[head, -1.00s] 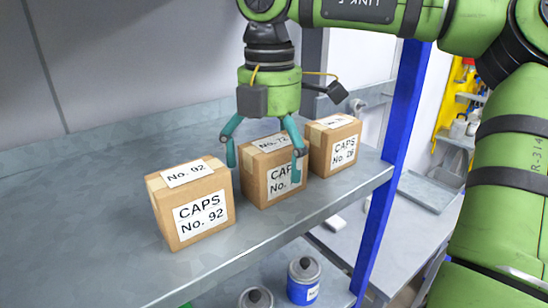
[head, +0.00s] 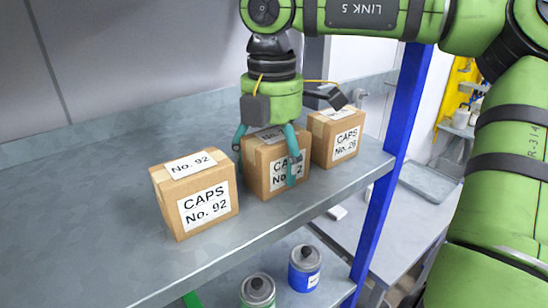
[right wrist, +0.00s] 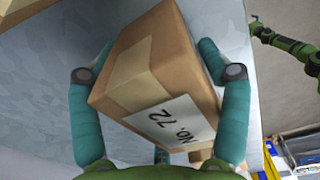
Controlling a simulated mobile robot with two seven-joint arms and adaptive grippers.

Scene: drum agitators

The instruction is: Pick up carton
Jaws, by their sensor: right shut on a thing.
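Three cardboard cartons stand in a row on a grey metal shelf (head: 95,235). The middle carton (head: 262,180), labelled "CAPS" and No. 72, has my right gripper (head: 268,165) over it from above. The gripper's teal fingers are shut on the carton's sides; one finger crosses its front label. In the right wrist view the No. 72 carton (right wrist: 150,75) lies between the fingers. I cannot tell whether it is clear of the shelf. The carton No. 92 (head: 196,195) stands to the left, and the carton No. 26 (head: 337,140) to the right. My left gripper is not in view.
A blue upright post (head: 377,215) stands at the shelf's right end. Below are a blue-labelled can (head: 304,268) and a green-labelled can (head: 257,291). The shelf left of carton No. 92 is clear.

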